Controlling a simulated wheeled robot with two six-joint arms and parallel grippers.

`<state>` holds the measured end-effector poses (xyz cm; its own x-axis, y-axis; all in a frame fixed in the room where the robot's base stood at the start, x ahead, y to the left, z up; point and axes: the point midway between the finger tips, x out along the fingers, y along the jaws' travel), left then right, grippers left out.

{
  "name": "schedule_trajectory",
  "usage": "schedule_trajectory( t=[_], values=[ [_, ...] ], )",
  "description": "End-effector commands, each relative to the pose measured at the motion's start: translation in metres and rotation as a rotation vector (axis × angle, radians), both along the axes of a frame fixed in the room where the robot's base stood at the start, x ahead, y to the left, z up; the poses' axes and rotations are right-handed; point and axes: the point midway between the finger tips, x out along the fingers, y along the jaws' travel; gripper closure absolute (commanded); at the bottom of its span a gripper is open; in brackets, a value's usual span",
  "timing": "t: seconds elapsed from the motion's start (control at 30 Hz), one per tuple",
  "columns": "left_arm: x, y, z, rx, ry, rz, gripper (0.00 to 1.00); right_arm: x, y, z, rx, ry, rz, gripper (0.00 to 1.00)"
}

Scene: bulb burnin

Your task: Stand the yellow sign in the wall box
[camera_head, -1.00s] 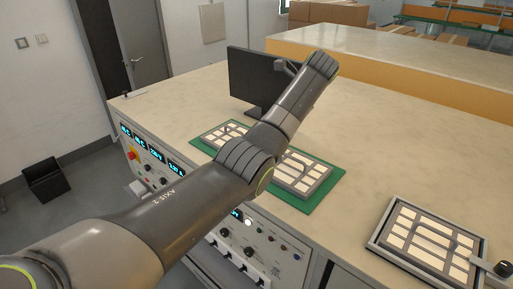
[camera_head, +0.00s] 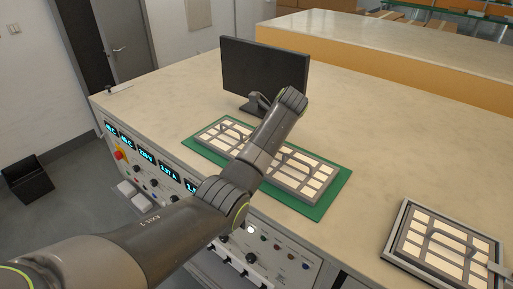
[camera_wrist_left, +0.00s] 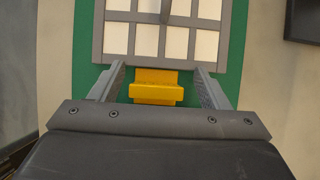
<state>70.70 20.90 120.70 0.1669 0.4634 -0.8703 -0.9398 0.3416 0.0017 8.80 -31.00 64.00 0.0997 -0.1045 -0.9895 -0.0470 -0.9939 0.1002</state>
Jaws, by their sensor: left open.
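In the left wrist view a small yellow block-like piece, which appears to be the yellow sign (camera_wrist_left: 156,88), lies by the edge of a tile-filled grey tray on a green mat. My left gripper (camera_wrist_left: 159,69) is open, with one finger on each side of the yellow piece and a visible gap to each. I cannot tell how far above it the fingers are. In the head view my left arm hides the yellow piece and the fingers. I cannot make out the wall box in either view. My right gripper is not in view.
The long grey tray (camera_head: 291,178) sits on the green mat (camera_head: 318,207) on the bench (camera_head: 370,130). A black monitor (camera_head: 262,68) stands behind it. Another framed tray (camera_head: 396,237) lies at the right. The bench between them is clear. Knobs and displays line its front.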

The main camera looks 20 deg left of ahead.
Motion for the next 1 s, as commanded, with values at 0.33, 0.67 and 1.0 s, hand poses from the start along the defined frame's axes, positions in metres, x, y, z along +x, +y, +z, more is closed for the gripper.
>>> schedule_trajectory(
  t=[0.33,0.67,1.0],
  values=[
    [0.000,0.000,-0.001,0.000,0.001,0.000,0.51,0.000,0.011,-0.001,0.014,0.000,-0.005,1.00],
    [0.000,0.001,-0.001,0.001,0.002,0.000,0.81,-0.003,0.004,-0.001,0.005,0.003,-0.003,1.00],
    [0.010,0.002,0.035,0.001,-0.003,0.003,0.81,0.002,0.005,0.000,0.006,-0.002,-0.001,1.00]
  ],
)
